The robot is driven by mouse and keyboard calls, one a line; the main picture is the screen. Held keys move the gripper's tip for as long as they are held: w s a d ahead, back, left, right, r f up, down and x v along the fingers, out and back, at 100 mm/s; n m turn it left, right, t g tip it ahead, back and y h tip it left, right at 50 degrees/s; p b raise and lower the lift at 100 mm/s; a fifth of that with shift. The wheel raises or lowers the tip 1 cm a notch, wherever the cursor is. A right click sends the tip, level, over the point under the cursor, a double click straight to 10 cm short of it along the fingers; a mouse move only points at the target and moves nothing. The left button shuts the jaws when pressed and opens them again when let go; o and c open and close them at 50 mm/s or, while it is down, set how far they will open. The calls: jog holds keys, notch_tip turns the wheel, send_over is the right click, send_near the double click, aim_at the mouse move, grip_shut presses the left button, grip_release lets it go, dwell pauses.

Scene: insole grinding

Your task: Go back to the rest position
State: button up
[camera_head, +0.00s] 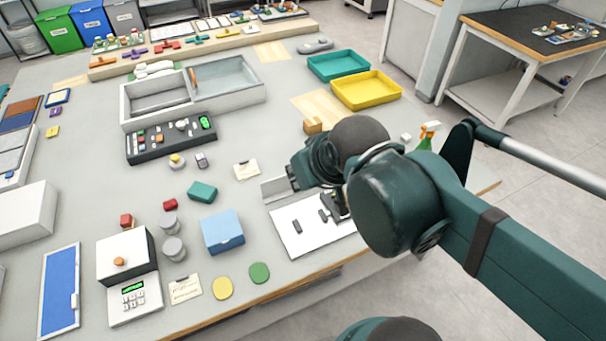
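My dark green arm reaches in from the right, over the near right part of the grey table (75,212). My gripper (338,204) is small and largely hidden by my wrist, just above or at a white board (290,246) with dark pieces (297,226) on it. I cannot tell whether its fingers are open or shut, or whether it touches the board. I see nothing clearly held.
A blue box (222,232), a teal block (202,191) and a grey two-part bin (225,85) stand left of my arm. Teal (338,64) and yellow (366,88) trays lie behind it. A spray bottle (427,137) stands close by my arm.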

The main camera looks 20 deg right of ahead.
notch_tip(320, 180, down, 2)
jog(key=shift+f+b, duration=0.2)
jog(key=shift+b, duration=0.95)
jog(key=shift+o, duration=0.5)
jog(key=shift+w+r, duration=0.1)
jog(key=shift+w, duration=0.05)
dwell(0.8)
